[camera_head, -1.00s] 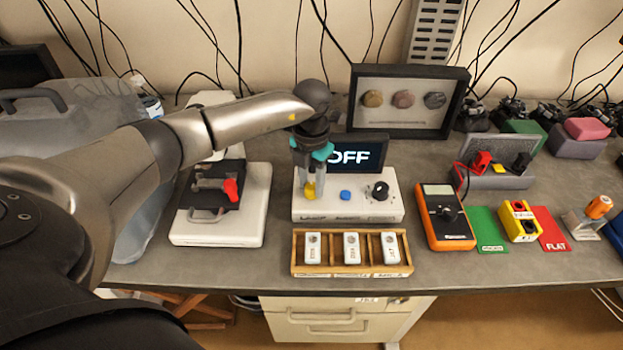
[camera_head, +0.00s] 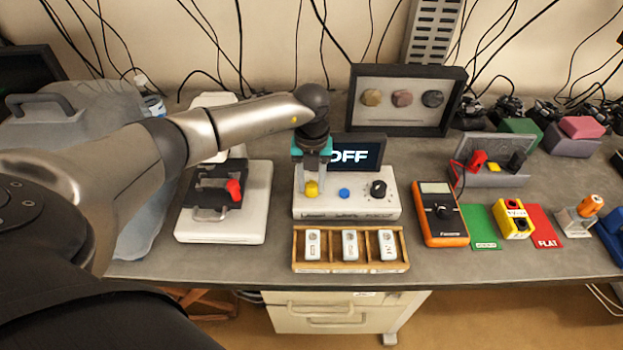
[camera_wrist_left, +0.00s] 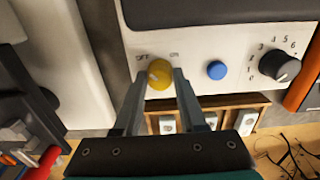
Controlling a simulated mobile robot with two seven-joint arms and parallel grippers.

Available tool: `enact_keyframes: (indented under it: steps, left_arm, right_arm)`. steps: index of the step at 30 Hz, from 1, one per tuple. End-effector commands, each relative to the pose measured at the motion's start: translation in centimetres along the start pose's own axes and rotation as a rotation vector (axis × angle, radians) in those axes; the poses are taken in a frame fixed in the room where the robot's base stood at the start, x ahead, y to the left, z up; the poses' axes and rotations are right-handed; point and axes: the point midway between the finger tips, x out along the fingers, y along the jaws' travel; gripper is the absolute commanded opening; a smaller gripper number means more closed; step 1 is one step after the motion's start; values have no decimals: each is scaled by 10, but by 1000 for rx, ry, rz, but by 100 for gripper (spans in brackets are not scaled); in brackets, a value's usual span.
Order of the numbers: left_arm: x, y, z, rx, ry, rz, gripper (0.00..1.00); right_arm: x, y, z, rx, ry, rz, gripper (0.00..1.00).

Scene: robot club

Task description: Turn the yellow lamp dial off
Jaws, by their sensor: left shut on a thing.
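The yellow dial (camera_head: 312,188) sits at the left of the white control box (camera_head: 348,208). My left gripper (camera_head: 312,186) reaches down over it from above, with a finger on each side. In the left wrist view the yellow dial (camera_wrist_left: 159,73) lies between the two fingertips (camera_wrist_left: 158,76) and its pointer mark tilts up toward the printed OFF side. The fingers are shut on the dial. The screen (camera_head: 357,154) behind the box reads OFF, its left edge partly hidden by my gripper. My right gripper is not in view.
A blue button (camera_head: 344,193) and a black knob (camera_head: 378,189) sit right of the dial. A wooden tray (camera_head: 350,268) with white modules stands in front. A white device (camera_head: 252,200) is at the left and an orange multimeter (camera_head: 442,215) at the right.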

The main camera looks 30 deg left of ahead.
Motion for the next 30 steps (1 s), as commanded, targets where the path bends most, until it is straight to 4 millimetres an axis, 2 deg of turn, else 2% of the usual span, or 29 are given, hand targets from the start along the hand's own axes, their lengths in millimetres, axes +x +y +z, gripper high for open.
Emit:
enact_keyframes:
  steps: [14, 15, 23, 30]
  left_arm:
    - [-1, 0, 1, -17, -2, -1, 0]
    - [-1, 0, 1, -17, -2, -1, 43]
    - [0, 0, 1, -15, -1, -1, 70]
    - [-1, 0, 0, -14, -1, 0, 70]
  right_arm:
    - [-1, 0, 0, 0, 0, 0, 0]
    - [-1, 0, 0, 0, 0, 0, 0]
    - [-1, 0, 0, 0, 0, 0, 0]
    - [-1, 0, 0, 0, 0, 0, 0]
